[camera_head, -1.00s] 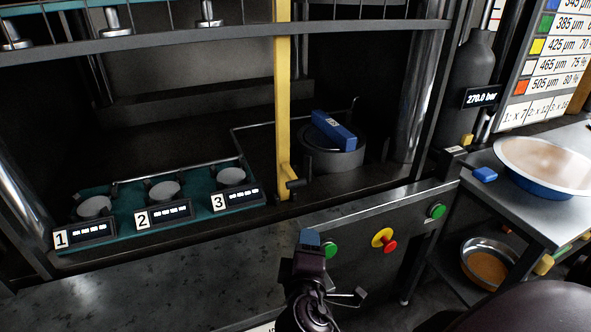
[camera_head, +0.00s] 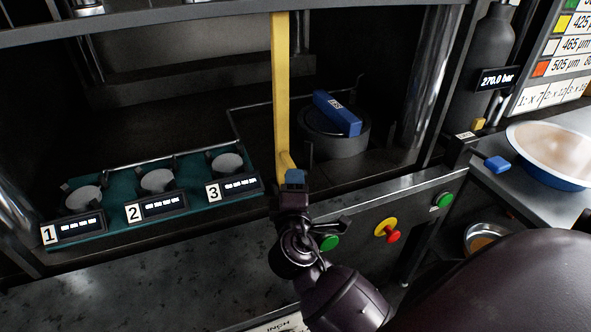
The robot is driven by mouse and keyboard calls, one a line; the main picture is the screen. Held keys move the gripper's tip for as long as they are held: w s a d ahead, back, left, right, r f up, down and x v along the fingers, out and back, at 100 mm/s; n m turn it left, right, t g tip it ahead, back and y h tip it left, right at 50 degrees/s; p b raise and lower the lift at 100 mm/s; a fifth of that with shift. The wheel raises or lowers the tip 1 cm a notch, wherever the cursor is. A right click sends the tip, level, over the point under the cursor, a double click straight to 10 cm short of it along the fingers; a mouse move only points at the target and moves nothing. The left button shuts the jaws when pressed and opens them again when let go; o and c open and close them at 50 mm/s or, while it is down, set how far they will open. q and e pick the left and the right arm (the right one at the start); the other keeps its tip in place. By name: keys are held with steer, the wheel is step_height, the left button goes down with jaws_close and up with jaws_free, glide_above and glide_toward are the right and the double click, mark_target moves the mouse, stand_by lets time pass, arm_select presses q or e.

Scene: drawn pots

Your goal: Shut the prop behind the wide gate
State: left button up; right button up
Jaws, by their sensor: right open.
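The yellow prop (camera_head: 281,95) is a tall upright bar in the middle of the view, running from the top edge down to a short bent foot. A wide dark metal bar (camera_head: 180,25) crosses the top; I cannot tell whether it is part of the gate. My right gripper (camera_head: 293,182) is at the prop's foot, in front of it and hiding its lowest part. It is open; I cannot tell whether it touches the prop. My left gripper is out of view.
A teal tray (camera_head: 118,193) with three numbered cups lies left. A blue block (camera_head: 337,112) rests on a round dark pot (camera_head: 338,146) right of the prop. A front panel carries a green button (camera_head: 444,200) and a red-yellow button (camera_head: 387,230). A pan (camera_head: 555,155) stands far right.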

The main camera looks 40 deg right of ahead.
steer(key=shift+x, duration=2.25)
jaws_close()
